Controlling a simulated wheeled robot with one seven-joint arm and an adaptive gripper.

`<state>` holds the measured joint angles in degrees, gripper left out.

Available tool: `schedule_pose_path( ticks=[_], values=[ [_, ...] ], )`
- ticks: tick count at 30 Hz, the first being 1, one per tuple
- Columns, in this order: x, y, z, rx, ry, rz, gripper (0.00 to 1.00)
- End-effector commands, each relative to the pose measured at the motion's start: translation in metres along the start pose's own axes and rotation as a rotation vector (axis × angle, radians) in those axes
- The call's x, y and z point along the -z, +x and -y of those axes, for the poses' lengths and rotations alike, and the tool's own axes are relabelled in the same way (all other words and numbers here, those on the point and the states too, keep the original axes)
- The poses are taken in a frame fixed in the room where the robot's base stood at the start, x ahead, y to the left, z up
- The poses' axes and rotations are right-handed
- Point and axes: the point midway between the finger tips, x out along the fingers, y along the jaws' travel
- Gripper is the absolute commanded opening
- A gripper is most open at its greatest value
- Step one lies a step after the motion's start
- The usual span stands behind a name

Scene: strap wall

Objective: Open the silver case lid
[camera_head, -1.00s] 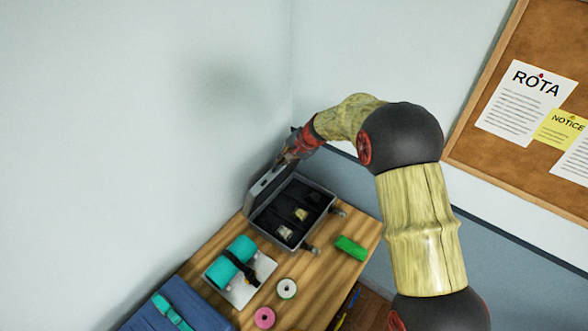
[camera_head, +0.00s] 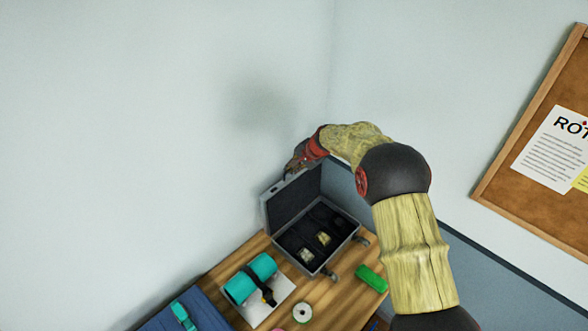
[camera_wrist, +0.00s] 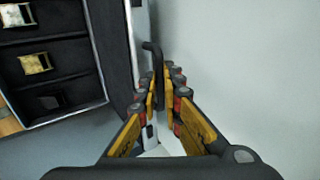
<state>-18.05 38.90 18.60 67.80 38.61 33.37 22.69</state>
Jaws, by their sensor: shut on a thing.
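The silver case (camera_head: 347,240) stands open on the wooden table, with its lid (camera_head: 293,200) raised at the back and its dark lining showing. Dark compartments inside hold gold-coloured metal pieces, also seen at the left of the wrist view, where the case's compartment edge (camera_wrist: 100,70) shows. My gripper (camera_head: 294,168) is at the top edge of the lid. In the wrist view my gripper (camera_wrist: 163,88) is shut on the black lid handle (camera_wrist: 158,72), which stands between the fingers. The fingertip contact is partly hidden.
A teal roll (camera_head: 260,268) with a black strap lies on a white board (camera_head: 280,300) in front of the case. A green object (camera_head: 371,278) and a white ring (camera_head: 302,313) lie nearby. The wall (camera_head: 180,130) is close behind the lid.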

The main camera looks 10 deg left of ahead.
Motion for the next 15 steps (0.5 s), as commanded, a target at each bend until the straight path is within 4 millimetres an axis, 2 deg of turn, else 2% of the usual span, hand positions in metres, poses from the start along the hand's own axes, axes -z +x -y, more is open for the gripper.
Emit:
schedule_pose_path(
  ticks=[4, 5, 15],
  values=[
    [0.0005, -0.0024, 0.0034, 0.004, -0.003, -0.002, 0.0],
    [0.0005, -0.0024, 0.0034, 0.004, -0.003, -0.002, 0.09],
    [0.0004, -0.0013, 0.0014, 0.002, -0.001, -0.001, 0.26]
  ],
)
